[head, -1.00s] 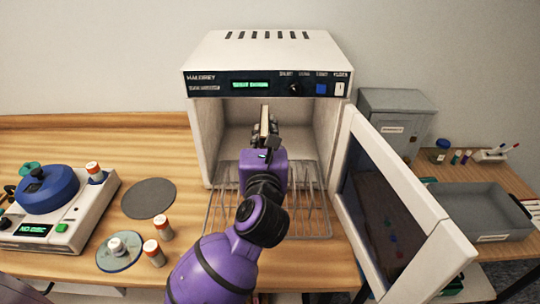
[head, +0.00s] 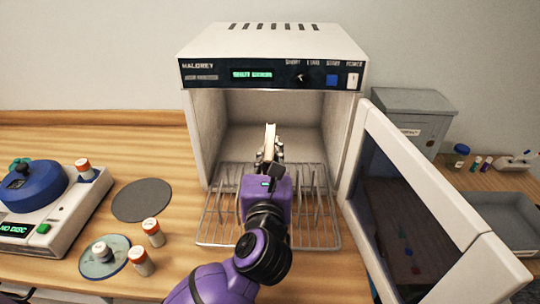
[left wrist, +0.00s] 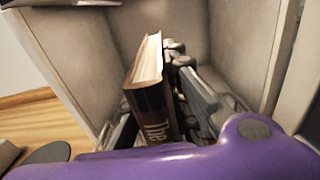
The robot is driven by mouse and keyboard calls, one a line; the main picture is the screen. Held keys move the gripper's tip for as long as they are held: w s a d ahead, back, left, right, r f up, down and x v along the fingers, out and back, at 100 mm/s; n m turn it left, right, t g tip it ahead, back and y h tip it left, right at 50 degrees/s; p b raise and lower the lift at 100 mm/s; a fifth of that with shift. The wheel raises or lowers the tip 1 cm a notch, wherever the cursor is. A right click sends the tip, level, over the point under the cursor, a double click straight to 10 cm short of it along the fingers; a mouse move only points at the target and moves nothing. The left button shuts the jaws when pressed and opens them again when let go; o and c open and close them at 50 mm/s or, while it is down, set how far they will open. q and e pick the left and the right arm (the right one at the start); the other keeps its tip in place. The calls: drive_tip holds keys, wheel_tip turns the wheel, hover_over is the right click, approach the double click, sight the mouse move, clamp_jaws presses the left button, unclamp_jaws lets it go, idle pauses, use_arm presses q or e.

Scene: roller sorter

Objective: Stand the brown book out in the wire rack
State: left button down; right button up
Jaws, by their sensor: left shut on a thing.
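The brown book (head: 271,140) stands upright, its pale page edges facing up, at the mouth of the white oven-like cabinet (head: 195,140). In the left wrist view the book (left wrist: 152,100) shows a dark cover with pale lettering on its spine. My left gripper (head: 270,157) is shut on the book, with a finger on each side of it. The wire rack (head: 215,232) lies in front of the cabinet opening, below my gripper and forearm, which hide its middle. The book's lower edge is hidden, so I cannot tell if it touches anything. My right gripper is out of view.
The cabinet door (head: 420,200) hangs open to the right, beside the rack. A disc machine (head: 50,215), a dark round pad (head: 142,200) and small orange-capped bottles (head: 153,232) stand to the left. The wooden counter (head: 140,150) is clear behind them.

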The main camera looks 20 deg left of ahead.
use_arm(q)
drive_tip(key=c, duration=1.7)
unclamp_jaws()
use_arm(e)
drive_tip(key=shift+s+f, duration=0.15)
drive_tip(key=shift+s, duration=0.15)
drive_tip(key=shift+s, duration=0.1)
